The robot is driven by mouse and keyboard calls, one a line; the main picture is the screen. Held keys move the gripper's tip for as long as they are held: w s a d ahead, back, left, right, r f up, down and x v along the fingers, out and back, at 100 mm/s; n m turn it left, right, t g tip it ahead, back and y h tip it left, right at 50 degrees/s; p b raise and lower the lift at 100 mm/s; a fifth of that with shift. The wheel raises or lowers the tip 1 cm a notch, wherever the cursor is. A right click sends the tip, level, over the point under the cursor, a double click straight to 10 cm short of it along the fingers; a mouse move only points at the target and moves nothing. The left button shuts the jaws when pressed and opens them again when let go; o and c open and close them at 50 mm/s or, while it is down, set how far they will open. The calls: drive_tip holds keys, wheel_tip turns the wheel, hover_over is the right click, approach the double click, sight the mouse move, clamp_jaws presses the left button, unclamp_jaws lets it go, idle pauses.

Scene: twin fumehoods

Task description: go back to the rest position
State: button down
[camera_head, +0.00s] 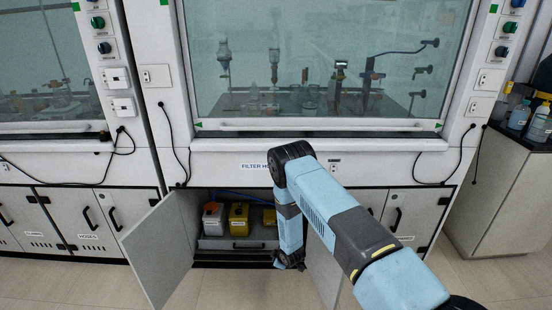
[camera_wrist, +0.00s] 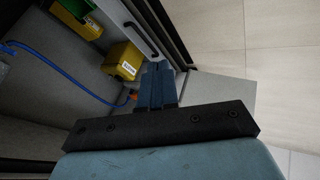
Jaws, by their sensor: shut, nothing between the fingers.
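My gripper (camera_wrist: 157,68) is shut and empty in the wrist view, its dark fingers close together beside a yellow container (camera_wrist: 123,61). I cannot tell whether they touch it. In the head view my blue and black arm reaches from the lower right to the open cabinet under the middle fumehood, and its lower link hangs down at the cabinet's right side. The gripper end (camera_head: 287,262) is low at the cabinet opening, and its fingers are hard to make out there.
The cabinet's left door (camera_head: 160,250) and right door (camera_head: 323,270) stand open on either side of my lower arm. Inside are a white container (camera_head: 212,219) and yellow containers (camera_head: 238,218). A blue hose (camera_wrist: 62,72) runs behind them. The fumehood sash (camera_head: 320,125) is down. Floor (camera_head: 225,290) shows in front.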

drive_tip(key=w+d+r+m+h, duration=0.1)
drive_tip(key=w+d+r+m, duration=0.15)
drive_tip(key=r, duration=1.05)
drive_tip(key=w+d+r+m, duration=0.1)
drive_tip(key=w+d+r, duration=0.15)
drive_tip(key=r, duration=1.05)
drive_tip(key=w+d+r+m+h, duration=0.1)
drive_tip(key=w+d+r+m, duration=0.15)
drive_tip(key=r, duration=1.05)
drive_tip(key=s+d+r+m, duration=0.1)
drive_tip(key=s+d+r, duration=0.2)
drive_tip(key=r, duration=0.4)
drive_tip(key=s+d+r+m, duration=0.1)
drive_tip(key=s+d+r, duration=0.15)
drive_tip(key=r, duration=0.35)
drive_tip(key=s+d+r+m+h, duration=0.1)
drive_tip(key=s+d+r+m, duration=0.15)
drive_tip(key=s+r, duration=0.65)
drive_tip(key=s+d+r+m, duration=0.1)
drive_tip(key=s+d+r, duration=0.3)
drive_tip(key=s+r, duration=0.45)
drive_tip(key=s+d+r+m, duration=0.1)
drive_tip(key=s+d+r, duration=0.1)
drive_tip(key=s, duration=0.9)
drive_tip(key=s+d+r+m, duration=0.1)
drive_tip(key=s+r+m, duration=0.1)
drive_tip(key=s, duration=1)
drive_tip(key=shift+s+d+r+g, duration=0.25)
drive_tip(key=shift+d+r+g, duration=0.1)
drive_tip(key=shift+r, duration=0.35)
